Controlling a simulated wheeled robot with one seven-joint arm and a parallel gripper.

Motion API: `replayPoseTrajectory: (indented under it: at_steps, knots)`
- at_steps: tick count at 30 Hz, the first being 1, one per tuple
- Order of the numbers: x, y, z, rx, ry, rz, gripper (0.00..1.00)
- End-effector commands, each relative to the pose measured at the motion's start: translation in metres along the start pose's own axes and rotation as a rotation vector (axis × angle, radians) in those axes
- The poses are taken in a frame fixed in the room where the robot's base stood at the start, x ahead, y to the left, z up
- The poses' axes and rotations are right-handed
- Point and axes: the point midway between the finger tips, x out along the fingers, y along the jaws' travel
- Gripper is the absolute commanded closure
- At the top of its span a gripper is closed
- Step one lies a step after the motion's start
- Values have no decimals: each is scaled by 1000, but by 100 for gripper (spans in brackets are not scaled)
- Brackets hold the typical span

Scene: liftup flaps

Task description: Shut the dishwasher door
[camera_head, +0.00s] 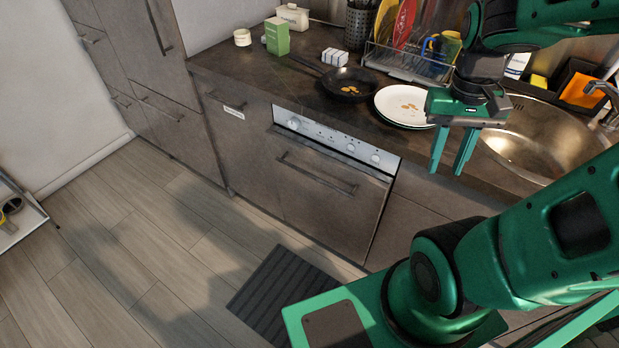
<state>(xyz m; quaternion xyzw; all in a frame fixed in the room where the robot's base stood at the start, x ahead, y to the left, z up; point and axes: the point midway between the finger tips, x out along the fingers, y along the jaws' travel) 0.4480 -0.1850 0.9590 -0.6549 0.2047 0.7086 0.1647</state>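The dishwasher door (325,200) is a dark grey-brown panel with a long bar handle (316,174), below a silver control panel (335,142) with knobs. The door stands nearly upright. A thin dark line shows between its top edge and the control panel, and I cannot tell whether it is fully flush. My green gripper (447,173) is to the right of the door, in front of the counter edge and above the handle's height in the picture. Its two fingers point down, apart, with nothing between them. It does not appear to touch the door.
The counter (300,80) above holds a frying pan (349,83), white plates (404,105), a dish rack and small boxes. A sink (530,140) is at the right. A dark ribbed mat (285,290) lies on the floor before the door.

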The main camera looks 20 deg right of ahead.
Motion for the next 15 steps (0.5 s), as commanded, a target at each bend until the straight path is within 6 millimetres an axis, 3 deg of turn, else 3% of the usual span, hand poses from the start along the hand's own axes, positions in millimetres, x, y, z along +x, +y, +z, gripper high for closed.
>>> replayPoseTrajectory:
  at_steps: [6, 15]
  knots:
    - [24, -30, -39, -67, -44, 151, 71]
    - [63, -85, -80, -175, -26, 389, 71]
